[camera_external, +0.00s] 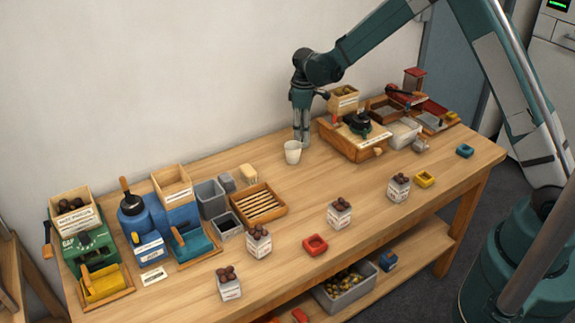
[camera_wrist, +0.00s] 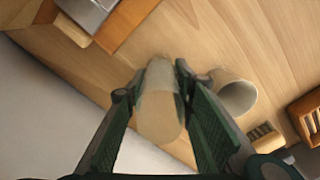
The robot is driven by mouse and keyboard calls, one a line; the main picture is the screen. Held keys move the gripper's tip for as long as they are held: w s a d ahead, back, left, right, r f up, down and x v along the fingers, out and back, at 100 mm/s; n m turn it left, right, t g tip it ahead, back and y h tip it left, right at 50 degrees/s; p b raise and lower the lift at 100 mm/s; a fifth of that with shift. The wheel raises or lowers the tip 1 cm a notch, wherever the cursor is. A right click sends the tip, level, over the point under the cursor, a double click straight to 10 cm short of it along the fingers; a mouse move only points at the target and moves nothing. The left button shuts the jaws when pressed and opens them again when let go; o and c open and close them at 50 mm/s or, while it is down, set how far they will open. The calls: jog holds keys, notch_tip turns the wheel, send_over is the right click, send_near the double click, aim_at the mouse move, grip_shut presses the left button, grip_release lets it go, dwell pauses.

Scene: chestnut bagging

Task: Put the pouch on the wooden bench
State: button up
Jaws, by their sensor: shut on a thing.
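My gripper (camera_external: 303,140) points down over the back of the wooden bench (camera_external: 360,185), just behind the white cup (camera_external: 292,153). In the wrist view my gripper (camera_wrist: 156,82) is shut on a pale, translucent beige pouch (camera_wrist: 160,108), which sits between the two fingers. The pouch cannot be made out in the external view. The bench top (camera_wrist: 245,45) lies beneath it in the wrist view; I cannot tell whether the pouch touches it. The cup (camera_wrist: 236,97) is right of the fingers there.
A wooden machine (camera_external: 352,138) stands right of my gripper. A slatted wooden tray (camera_external: 260,206), grey bins (camera_external: 210,198) and blue (camera_external: 140,222) and green (camera_external: 92,245) machines stand to the left. Several chestnut-filled cartons (camera_external: 340,215) line the front. The bench middle is mostly clear.

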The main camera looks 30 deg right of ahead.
jog(key=shift+f, duration=0.2)
jog(key=o, duration=0.9)
jog(key=shift+c, duration=0.2)
jog(key=shift+r, duration=0.25)
jog(key=shift+r, duration=6)
